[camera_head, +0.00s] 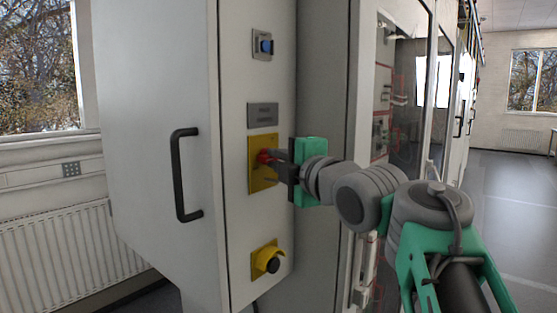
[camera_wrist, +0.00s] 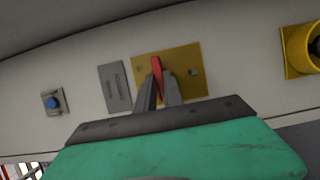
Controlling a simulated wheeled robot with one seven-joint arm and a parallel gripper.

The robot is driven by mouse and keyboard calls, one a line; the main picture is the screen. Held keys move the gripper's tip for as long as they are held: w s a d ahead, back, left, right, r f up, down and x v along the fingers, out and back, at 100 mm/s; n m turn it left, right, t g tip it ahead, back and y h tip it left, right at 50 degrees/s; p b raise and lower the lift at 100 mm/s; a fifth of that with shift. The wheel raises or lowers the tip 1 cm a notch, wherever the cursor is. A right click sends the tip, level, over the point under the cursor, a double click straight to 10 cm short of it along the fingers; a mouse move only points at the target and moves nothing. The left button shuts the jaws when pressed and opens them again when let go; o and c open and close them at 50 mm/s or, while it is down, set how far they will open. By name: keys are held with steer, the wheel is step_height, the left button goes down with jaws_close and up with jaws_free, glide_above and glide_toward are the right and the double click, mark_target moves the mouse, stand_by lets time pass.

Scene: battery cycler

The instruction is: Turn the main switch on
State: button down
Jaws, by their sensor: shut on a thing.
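The main switch is a red handle (camera_head: 264,156) on a yellow plate (camera_head: 262,182) on the narrow front face of the grey cabinet. In the wrist view the red handle (camera_wrist: 157,64) stands between my two fingers, in front of its yellow plate (camera_wrist: 190,60). My gripper (camera_head: 274,157) reaches in from the right and is shut on the red handle. It also shows in the wrist view (camera_wrist: 158,82). The fingers hide part of the handle, and its exact turn angle is hard to tell.
A blue button (camera_head: 266,46) and a grey label plate (camera_head: 262,115) are above the switch. A black knob on a yellow box (camera_head: 267,260) is below. A black door handle (camera_head: 187,175) sticks out to the left. Glass-fronted cabinets (camera_head: 408,90) stand behind my arm. Open floor (camera_head: 500,200) lies at right.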

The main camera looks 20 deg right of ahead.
steer(key=shift+m, duration=0.3)
stand_by(0.4)
steer(key=m+g+y+p, duration=0.1)
steer(key=m+g+p, duration=0.1)
steer(key=m+p, duration=0.2)
steer(key=m+g+y+p, duration=0.1)
steer(key=m+g+p, duration=0.1)
steer(key=m+p, duration=0.2)
steer(key=d+m+g+y+p, duration=0.1)
steer(key=m+g+p, duration=0.1)
steer(key=m+p, duration=0.3)
steer(key=shift+w+r+g+p, duration=0.25)
steer(key=shift+r+g+p, duration=0.1)
steer(key=shift+p, duration=2)
steer(key=shift+f+y, duration=0.15)
steer(key=shift+y, duration=0.15)
steer(key=c, duration=1.5)
jaws_free()
steer(key=shift+r, duration=0.2)
steer(key=shift+o, duration=0.2)
